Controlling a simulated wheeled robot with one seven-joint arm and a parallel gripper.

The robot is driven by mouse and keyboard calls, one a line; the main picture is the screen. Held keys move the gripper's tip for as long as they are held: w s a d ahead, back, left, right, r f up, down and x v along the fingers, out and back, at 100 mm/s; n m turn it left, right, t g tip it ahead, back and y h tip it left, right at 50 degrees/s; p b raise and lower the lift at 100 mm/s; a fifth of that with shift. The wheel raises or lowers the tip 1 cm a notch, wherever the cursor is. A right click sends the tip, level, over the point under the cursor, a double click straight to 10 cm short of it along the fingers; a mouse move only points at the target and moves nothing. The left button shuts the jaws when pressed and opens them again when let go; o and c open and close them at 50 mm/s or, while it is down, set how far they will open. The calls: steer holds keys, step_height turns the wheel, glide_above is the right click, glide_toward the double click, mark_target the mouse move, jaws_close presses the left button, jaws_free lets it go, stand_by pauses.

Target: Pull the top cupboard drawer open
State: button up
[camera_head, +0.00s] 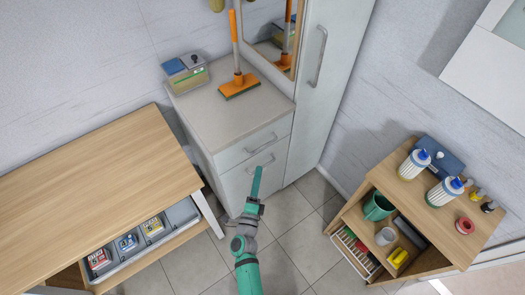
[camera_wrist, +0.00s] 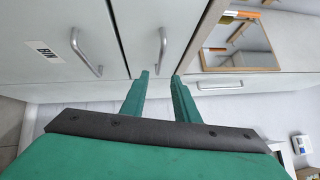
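The light grey cupboard (camera_head: 205,165) stands against the wall. Its top drawer (camera_head: 240,150) looks closed, with a curved metal handle (camera_head: 262,144). A lower front (camera_head: 240,185) has another metal handle (camera_head: 250,168). My gripper (camera_head: 257,172) is in front of the cupboard, overlapping the lower front in the head view. In the wrist view my gripper (camera_wrist: 160,78) has its two green fingers apart. The top drawer handle (camera_wrist: 162,48) lies just beyond the gap between the fingertips. I see no contact, but the exact distance is unclear. The lower handle (camera_wrist: 84,55) is left, near a "BIN" label.
A brush with an orange head (camera_head: 239,84) and a grey-blue box (camera_head: 186,72) are on the cupboard top. A tall cabinet (camera_head: 330,60) adjoins it on the right. A wooden table (camera_head: 90,190) is left, a wooden shelf unit (camera_head: 435,225) right. Tiled floor lies between.

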steer(key=w+d+r, duration=0.1)
steer(key=w, duration=0.9)
steer(key=shift+w+d+r, duration=0.2)
steer(key=shift+w+d, duration=0.15)
steer(key=shift+c, duration=0.3)
jaws_close()
